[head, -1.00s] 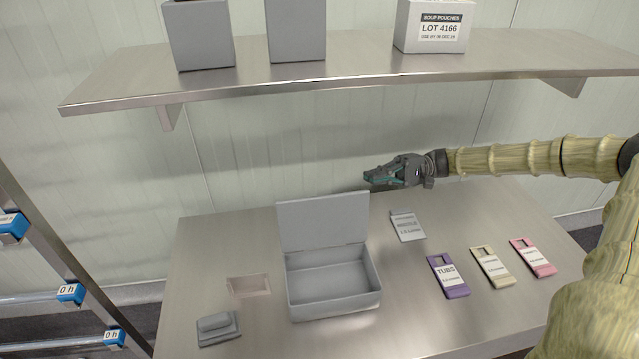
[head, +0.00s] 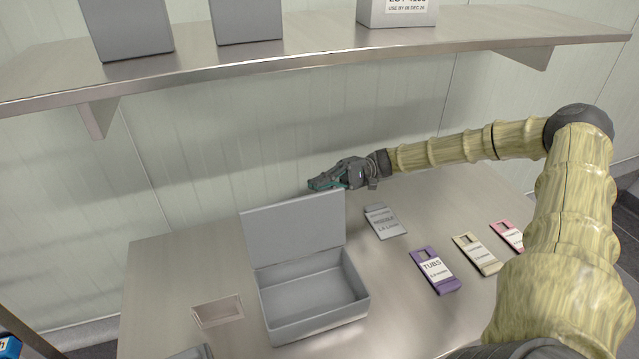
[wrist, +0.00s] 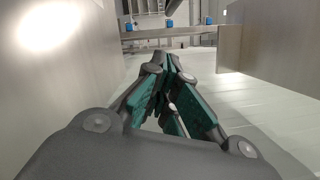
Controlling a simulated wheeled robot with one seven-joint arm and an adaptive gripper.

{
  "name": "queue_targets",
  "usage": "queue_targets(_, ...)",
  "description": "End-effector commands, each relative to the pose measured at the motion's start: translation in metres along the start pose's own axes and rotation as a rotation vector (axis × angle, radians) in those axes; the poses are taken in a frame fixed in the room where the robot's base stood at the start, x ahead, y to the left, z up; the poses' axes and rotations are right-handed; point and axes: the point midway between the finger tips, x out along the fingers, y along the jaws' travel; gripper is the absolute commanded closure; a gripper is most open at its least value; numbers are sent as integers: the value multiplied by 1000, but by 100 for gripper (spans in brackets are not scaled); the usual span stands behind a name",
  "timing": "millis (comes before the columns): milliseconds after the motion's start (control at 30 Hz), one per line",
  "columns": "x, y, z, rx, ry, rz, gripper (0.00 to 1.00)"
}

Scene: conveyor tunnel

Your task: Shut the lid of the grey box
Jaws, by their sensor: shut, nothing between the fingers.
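The grey box (head: 314,321) stands on the steel table in the head view, its inside empty. Its lid (head: 294,230) is raised at the back edge, standing nearly upright and leaning slightly back. My gripper (head: 316,184) is shut and empty, pointing left, behind and just above the lid's top right corner in the picture. I cannot tell whether it touches the lid. In the wrist view the closed fingers (wrist: 172,75) show with their teal pads, and a grey panel stands to their right, probably the lid.
A steel shelf (head: 300,57) with boxes on it hangs above the table. Grey, purple (head: 435,270), cream and pink tags lie to the right of the box. A shallow recess (head: 217,310) is at its left. The wall is close behind my gripper.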

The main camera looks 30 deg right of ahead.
Motion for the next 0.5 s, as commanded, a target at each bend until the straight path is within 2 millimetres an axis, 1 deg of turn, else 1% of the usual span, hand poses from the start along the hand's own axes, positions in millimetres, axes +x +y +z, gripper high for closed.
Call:
queue_targets(33, 9, -3, 1, 3, -2, 2, 100)
queue_targets(100, 22, -2, 2, 3, -2, 1, 100)
queue_targets(400, 71, -2, 1, 4, -3, 1, 100)
queue_targets(433, 76, -2, 1, 4, -4, 0, 100)
queue_targets(500, 76, -4, 10, 3, 0, -2, 100)
